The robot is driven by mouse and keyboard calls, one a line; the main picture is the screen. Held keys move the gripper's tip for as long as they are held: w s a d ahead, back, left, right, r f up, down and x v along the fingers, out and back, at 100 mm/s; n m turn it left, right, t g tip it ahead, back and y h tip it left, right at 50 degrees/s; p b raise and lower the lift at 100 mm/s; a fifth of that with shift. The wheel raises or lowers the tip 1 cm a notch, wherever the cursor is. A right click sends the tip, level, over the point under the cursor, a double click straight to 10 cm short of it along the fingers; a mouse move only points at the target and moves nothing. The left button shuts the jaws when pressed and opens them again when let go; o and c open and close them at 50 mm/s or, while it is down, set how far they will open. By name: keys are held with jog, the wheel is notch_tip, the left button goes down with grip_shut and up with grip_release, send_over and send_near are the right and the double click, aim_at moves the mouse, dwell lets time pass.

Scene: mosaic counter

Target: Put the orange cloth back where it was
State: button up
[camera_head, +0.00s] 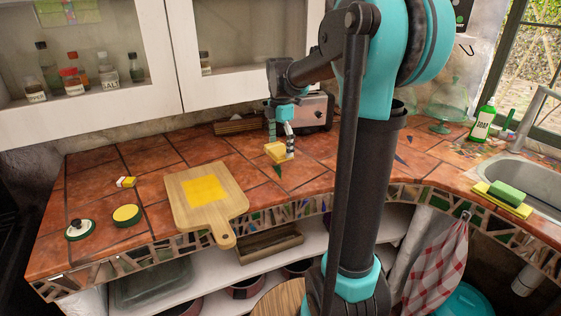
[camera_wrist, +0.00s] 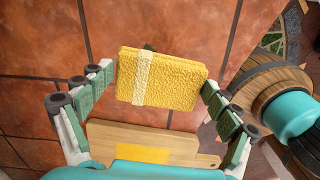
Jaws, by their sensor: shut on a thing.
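My gripper (camera_head: 281,138) is shut on a thick yellow folded cloth (camera_head: 275,152) above the tiled counter, left of my arm column. In the wrist view, the cloth (camera_wrist: 180,82) has a rough texture and a pale band near its left end; its two ends sit between the fingers. It looks yellow more than orange. A flat orange-yellow square (camera_head: 203,190) lies on the wooden cutting board (camera_head: 231,207); I cannot tell whether it is a cloth or a marking. The board also shows in the wrist view (camera_wrist: 105,135).
A toaster (camera_head: 315,110) stands behind my gripper. A green sponge (camera_head: 507,193) lies on a yellow one (camera_head: 503,204) by the sink (camera_head: 535,180).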

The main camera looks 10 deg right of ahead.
aim_at(281, 169)
jog(key=shift+f, duration=3)
jog(key=shift+f, duration=0.1)
jog(key=o, duration=0.9)
jog(key=shift+c, duration=0.2)
notch_tip(281, 169, up, 12)
jog(key=shift+r, duration=0.15)
